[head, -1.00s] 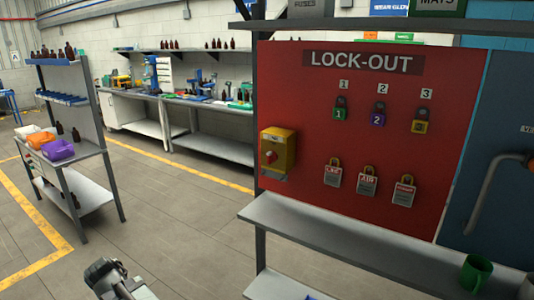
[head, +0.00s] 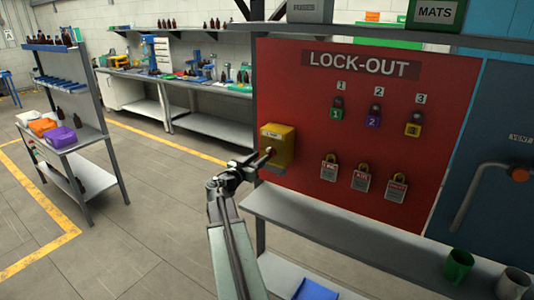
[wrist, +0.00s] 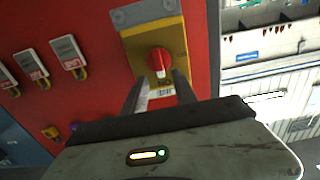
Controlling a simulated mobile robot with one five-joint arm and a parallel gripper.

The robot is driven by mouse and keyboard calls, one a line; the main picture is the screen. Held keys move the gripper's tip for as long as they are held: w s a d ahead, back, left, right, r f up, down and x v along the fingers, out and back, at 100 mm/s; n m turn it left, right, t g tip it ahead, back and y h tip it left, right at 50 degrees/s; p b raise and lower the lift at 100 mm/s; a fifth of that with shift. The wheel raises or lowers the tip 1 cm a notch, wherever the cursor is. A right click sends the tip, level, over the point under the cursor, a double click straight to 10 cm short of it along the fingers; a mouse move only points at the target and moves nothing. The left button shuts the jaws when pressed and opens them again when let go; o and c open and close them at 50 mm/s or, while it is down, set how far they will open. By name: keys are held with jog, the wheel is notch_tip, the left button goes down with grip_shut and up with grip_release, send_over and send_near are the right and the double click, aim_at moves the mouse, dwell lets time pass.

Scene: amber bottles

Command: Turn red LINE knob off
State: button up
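The red LINE knob (wrist: 159,62) is on the front of a yellow box (wrist: 176,36) in the wrist view, which looks turned upside down. In the head view the yellow box (head: 281,142) is at the left edge of the red LOCK-OUT board (head: 300,95), and my gripper hides the knob. My gripper (head: 265,156) is in front of the box. In the wrist view my gripper (wrist: 160,76) is open, its two fingers apart with the knob between their tips. Whether they touch the knob I cannot tell.
Padlocks (head: 362,181) hang on the board right of the box. A blue panel (head: 500,140) with an orange-knobbed handle is at the right. Free floor (head: 150,190) lies to the left.

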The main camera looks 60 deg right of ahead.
aim_at(267, 153)
jog(key=d, duration=0.5)
jog(key=shift+d, duration=0.15)
grip_shut()
jog(key=n, duration=0.6)
jog(key=f+n+b, duration=0.1)
jog(key=n, duration=0.5)
jog(key=w+n, duration=0.1)
jog(key=n, duration=0.4)
jog(key=shift+w+f+n, duration=0.1)
jog(key=shift+f+n, duration=0.15)
jog(key=shift+n, duration=0.15)
dwell(0.4)
